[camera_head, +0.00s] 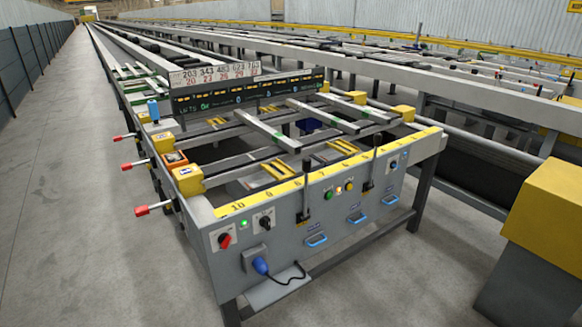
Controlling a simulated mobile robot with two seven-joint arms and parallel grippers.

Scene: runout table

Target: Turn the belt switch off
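The front panel (290,230) of the runout table faces me. At its left end are a red rotary switch (225,240) and a black rotary switch (265,222). A green light (243,224) glows between them. I cannot read their labels or tell which is the belt switch, nor the exact knob positions. Further right are a green button (328,195), a yellow button (349,186) and a small blue-and-white control (393,164). Neither of my grippers is in view.
Red-tipped handles (142,210) stick out from the table's left side. Black levers (306,192) and blue handles (317,240) are on the front. A blue plug (261,266) hangs below the switches. A yellow-topped block (545,210) stands at right. Floor at front left is clear.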

